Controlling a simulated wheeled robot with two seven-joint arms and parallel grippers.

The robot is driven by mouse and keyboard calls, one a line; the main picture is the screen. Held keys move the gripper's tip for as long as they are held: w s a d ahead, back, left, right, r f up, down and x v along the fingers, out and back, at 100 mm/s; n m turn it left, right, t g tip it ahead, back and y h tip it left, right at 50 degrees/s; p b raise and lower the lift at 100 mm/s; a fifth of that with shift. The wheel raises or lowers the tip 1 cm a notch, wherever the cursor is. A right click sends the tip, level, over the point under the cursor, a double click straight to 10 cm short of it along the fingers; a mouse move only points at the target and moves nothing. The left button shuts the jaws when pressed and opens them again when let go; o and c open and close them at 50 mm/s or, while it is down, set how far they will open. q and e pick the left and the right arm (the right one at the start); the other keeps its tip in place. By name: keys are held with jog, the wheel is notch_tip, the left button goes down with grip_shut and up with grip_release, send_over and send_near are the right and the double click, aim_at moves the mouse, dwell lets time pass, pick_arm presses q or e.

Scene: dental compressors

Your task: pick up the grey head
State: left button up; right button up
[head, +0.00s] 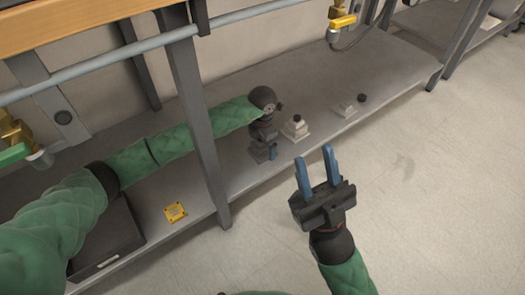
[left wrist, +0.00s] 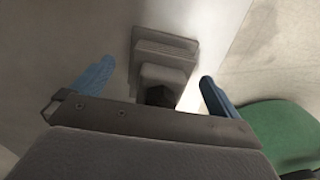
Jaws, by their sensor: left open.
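A stepped light grey block with a dark knob, which looks like the grey head (head: 294,131), sits on the grey shelf just right of my left gripper. In the left wrist view a stepped grey block (left wrist: 165,62) with a dark round part shows between the fingers, apart from both. My left gripper (head: 270,154) reaches over the shelf, open and empty; its fingers are partly hidden in the head view. My right gripper (head: 317,171) is open and empty, with blue fingers apart, in front of the shelf edge.
A second small light grey block (head: 344,109) and a black knob (head: 362,98) sit further right on the shelf (head: 385,75). A grey upright post (head: 197,120) stands left of my left gripper. A yellow plate (head: 175,212) and a dark tray (head: 110,245) lie at left.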

pick_arm(q)
notch_tip(320, 180, down, 2)
jog(key=shift+b, duration=0.3)
jog(key=c, duration=1.4)
jog(key=shift+c, duration=0.3)
jog(key=shift+r, duration=0.1)
